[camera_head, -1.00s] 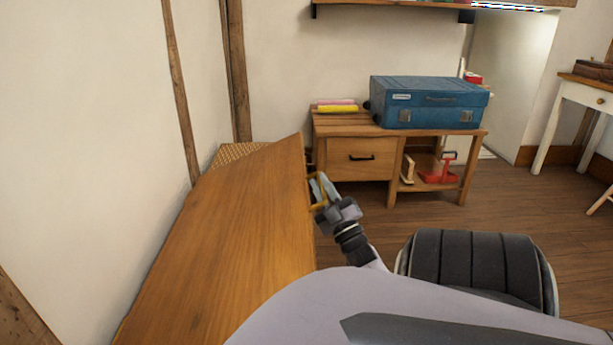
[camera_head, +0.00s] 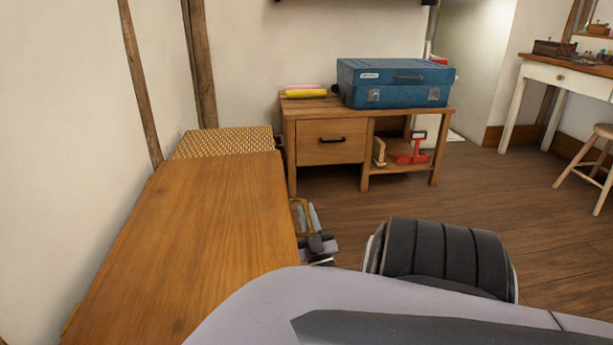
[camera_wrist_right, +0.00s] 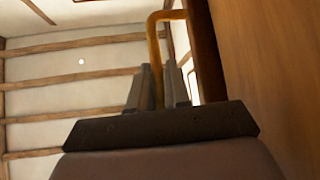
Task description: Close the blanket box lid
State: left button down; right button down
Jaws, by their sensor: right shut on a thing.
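The blanket box lid (camera_head: 195,235) is a wide orange-brown wooden panel along the left wall in the head view. It looks nearly level, though whether it rests fully on the box rim is hidden. A brass handle (camera_head: 301,214) sits at its right edge. My right gripper (camera_head: 313,222) is at that edge, partly hidden below it. In the right wrist view the brass handle (camera_wrist_right: 155,45) runs between the two fingers of my right gripper (camera_wrist_right: 160,80), which are shut on it. The wooden panel (camera_wrist_right: 265,70) fills the right side there. My left gripper is not in view.
A woven wicker surface (camera_head: 225,142) lies just beyond the lid. A wooden bench (camera_head: 330,140) with a blue case (camera_head: 395,83) stands behind. A dark ribbed, padded object (camera_head: 445,258) is right of my gripper.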

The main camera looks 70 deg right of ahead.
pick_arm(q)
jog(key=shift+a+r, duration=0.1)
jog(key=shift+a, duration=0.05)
pick_arm(e)
jog(key=shift+f+m+g+h, duration=0.35)
jog(key=shift+f+m, duration=0.25)
jog(key=shift+f, duration=0.35)
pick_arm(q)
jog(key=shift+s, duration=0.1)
pick_arm(e)
jog(key=shift+f, duration=0.2)
jog(key=c, duration=1.2)
grip_release()
jog(key=shift+f, duration=0.15)
jog(key=v, duration=0.7)
